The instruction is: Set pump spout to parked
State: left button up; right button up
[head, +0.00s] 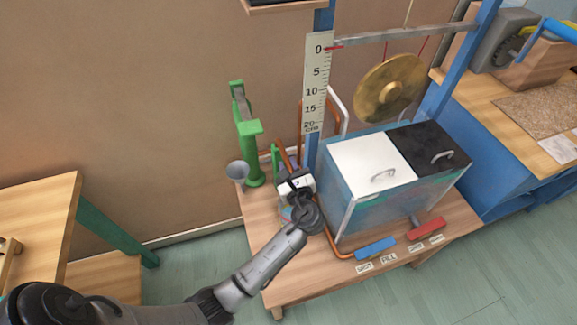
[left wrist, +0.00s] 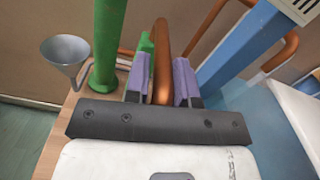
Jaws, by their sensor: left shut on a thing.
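The green pump (head: 247,150) stands upright at the left end of the wooden bench; its green column also shows in the left wrist view (left wrist: 105,45). A copper-coloured pipe (left wrist: 161,50), which looks like the pump spout, rises between the purple finger pads of my left gripper (left wrist: 160,82). The pads are shut on the pipe, one on each side. In the head view my left gripper (head: 294,181) is beside the tank's left end and hides the lower part of the pipe (head: 285,155). My right gripper is not in view.
A grey funnel (head: 237,172) is left of the pump. A tank with a white lid (head: 368,165) and a black lid (head: 428,148) stands close on the right. A ruled post (head: 316,85) and a hanging gong (head: 388,90) are behind. Blue (head: 375,248) and red (head: 425,229) handles lie in front.

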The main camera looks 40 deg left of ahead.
pick_arm(q)
grip_shut()
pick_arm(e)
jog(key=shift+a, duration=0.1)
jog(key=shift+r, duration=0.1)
